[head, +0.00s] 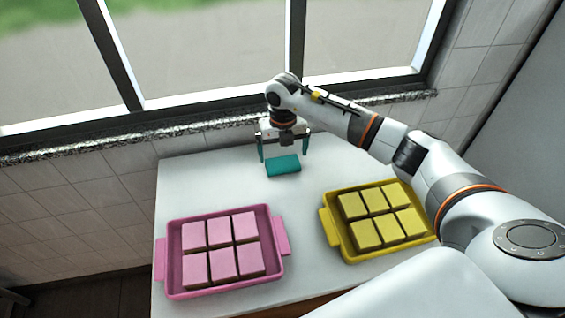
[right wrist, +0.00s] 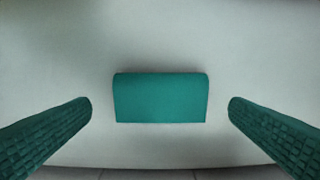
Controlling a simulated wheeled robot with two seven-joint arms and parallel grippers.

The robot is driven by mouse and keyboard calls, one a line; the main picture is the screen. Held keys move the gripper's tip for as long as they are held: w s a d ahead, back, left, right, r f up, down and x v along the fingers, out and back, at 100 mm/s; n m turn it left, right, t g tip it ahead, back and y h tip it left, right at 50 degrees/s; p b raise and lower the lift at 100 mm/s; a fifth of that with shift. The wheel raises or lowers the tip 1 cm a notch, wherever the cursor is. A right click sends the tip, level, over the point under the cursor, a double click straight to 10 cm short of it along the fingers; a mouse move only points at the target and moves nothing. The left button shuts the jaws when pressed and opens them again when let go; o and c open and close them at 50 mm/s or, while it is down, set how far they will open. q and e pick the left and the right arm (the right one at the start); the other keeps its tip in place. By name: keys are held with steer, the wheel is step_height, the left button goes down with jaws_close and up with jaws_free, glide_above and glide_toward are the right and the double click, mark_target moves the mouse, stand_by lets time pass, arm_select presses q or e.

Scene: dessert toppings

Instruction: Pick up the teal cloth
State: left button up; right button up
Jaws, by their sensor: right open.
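The teal cloth (head: 284,166) is a small folded block lying on the white table toward the back, in the head view. It also shows in the right wrist view (right wrist: 160,98), centred between the two fingers and touching neither. My right gripper (head: 284,157) is open and points down above the cloth, with one finger out on each side. Its green ridged fingertips show at the lower left and right of the right wrist view (right wrist: 160,108). My left gripper is not in view.
A pink tray (head: 170,262) with several pink squares stands at the front left of the white table (head: 190,182). A yellow tray (head: 330,232) with several yellow squares stands at the front right. The table around the cloth is clear. A tiled wall and window are behind.

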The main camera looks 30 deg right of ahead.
mark_target(283, 164)
steer(key=f, duration=0.1)
steer(key=f+p, duration=0.1)
steer(key=f, duration=0.1)
steer(key=shift+s+a+f, duration=0.1)
steer(key=shift+s+f, duration=0.1)
steer(key=shift+f, duration=0.3)
steer(key=c, duration=0.8)
steer(key=shift+r, duration=0.1)
step_height(283, 164, up, 10)
steer(key=shift+f+b, duration=0.1)
steer(key=shift+b, duration=1.1)
